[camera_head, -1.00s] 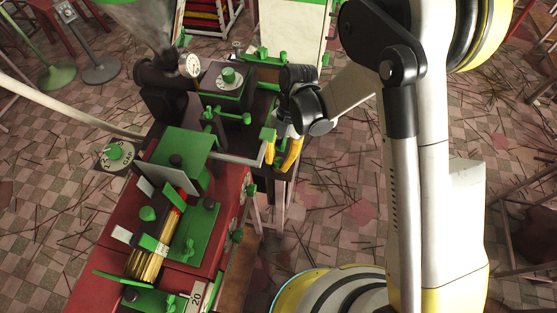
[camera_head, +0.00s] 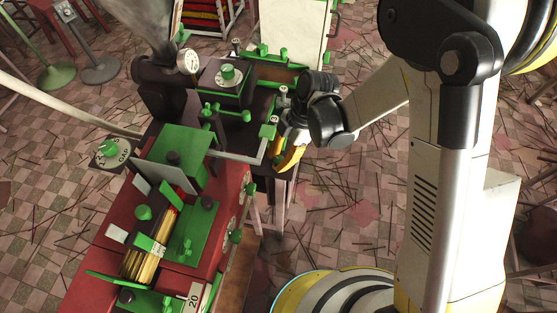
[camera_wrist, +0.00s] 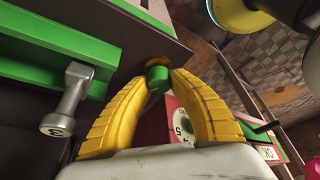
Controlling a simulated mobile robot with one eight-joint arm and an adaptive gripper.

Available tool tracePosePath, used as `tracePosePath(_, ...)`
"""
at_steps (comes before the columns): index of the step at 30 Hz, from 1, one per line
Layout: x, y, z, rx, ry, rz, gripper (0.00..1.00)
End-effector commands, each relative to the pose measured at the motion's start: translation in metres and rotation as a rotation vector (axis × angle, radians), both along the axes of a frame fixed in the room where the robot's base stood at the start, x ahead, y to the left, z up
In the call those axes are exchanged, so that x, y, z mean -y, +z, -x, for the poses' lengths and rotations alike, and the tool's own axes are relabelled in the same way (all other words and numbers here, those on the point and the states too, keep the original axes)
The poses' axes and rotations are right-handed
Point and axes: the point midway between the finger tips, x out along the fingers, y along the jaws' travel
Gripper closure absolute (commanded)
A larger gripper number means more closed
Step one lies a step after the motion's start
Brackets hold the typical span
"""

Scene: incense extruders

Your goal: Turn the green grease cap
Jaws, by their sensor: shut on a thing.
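The green grease cap (camera_wrist: 157,78) is a small green cylinder in front of a round orange-brown piece in the wrist view. My gripper's yellow fingers (camera_wrist: 158,84) close in on it from both sides, with the cap between their tips. In the head view my gripper (camera_head: 286,157) is low at the right side of the dark machine frame, and the cap is hidden there. The cap's turn angle cannot be read.
A grey metal handle (camera_wrist: 66,100) on a green bar is close left of my fingers. A red panel with a numbered dial (camera_wrist: 184,124) lies behind them. The red and green extruder (camera_head: 150,215) stands at left; open floor (camera_head: 350,205) lies to the right.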

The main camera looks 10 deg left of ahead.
Motion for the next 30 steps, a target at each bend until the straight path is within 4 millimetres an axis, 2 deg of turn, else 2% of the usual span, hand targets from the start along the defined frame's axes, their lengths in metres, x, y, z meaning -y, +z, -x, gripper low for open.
tracePosePath(30,0.0000,-0.0004,-0.0006,0.001,-0.942,0.001,1.00)
